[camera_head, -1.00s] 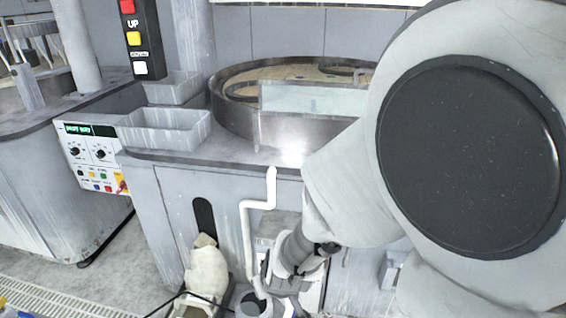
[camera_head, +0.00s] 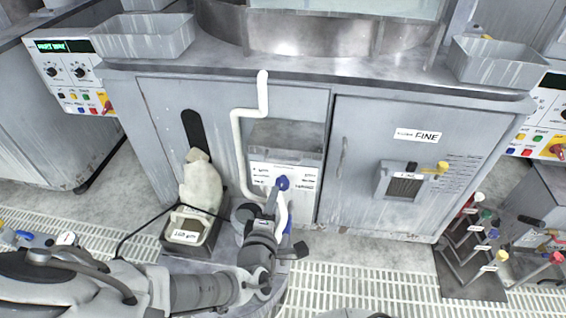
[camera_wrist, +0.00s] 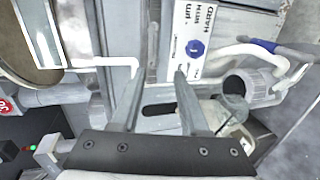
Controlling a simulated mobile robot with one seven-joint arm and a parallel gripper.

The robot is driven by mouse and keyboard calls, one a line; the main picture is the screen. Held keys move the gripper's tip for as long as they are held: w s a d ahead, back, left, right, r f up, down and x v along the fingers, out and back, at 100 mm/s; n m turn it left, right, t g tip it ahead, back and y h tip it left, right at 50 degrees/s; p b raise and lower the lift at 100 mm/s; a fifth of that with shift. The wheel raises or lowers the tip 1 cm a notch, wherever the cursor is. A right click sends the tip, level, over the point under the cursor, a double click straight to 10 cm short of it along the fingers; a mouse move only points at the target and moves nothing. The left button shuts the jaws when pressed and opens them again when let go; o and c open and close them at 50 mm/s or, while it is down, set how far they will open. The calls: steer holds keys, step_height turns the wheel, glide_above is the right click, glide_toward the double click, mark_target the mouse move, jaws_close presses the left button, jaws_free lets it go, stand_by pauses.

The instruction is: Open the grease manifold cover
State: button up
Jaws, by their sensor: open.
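A grey box (camera_head: 286,138) with a sloped top is fixed to the cabinet front. Its white labelled panel (camera_head: 262,172) carries a blue knob (camera_head: 283,183). No label I can read names the grease manifold cover, so I cannot tell which part it is. My gripper (camera_head: 270,205) is just below the knob, partly hidden by my wrist. In the wrist view, my gripper (camera_wrist: 157,84) has its two fingers apart with nothing held between them. The blue knob (camera_wrist: 195,48) is beyond the right fingertip. Contact cannot be told.
A white bent pipe (camera_head: 236,135) runs left of the box. A pale sack (camera_head: 201,185) stands in a dark bin (camera_head: 187,230) at left. The right door marked FINE (camera_head: 370,150) has a small hatch (camera_head: 402,187) with a yellow handle. A rack (camera_head: 478,250) stands right.

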steer(key=b, duration=0.9)
glide_toward(283, 162)
steer(key=shift+t, duration=0.3)
steer(key=b+x, duration=0.1)
steer(key=x, duration=0.2)
steer(key=b+x, duration=0.1)
steer(key=x, duration=0.3)
steer(key=b+x, duration=0.1)
steer(key=x, duration=0.2)
steer(key=shift+w+d+f, duration=0.1)
steer(key=shift+w+f, duration=0.1)
steer(key=shift+f, duration=0.2)
steer(key=shift+c, duration=0.2)
jaws_close()
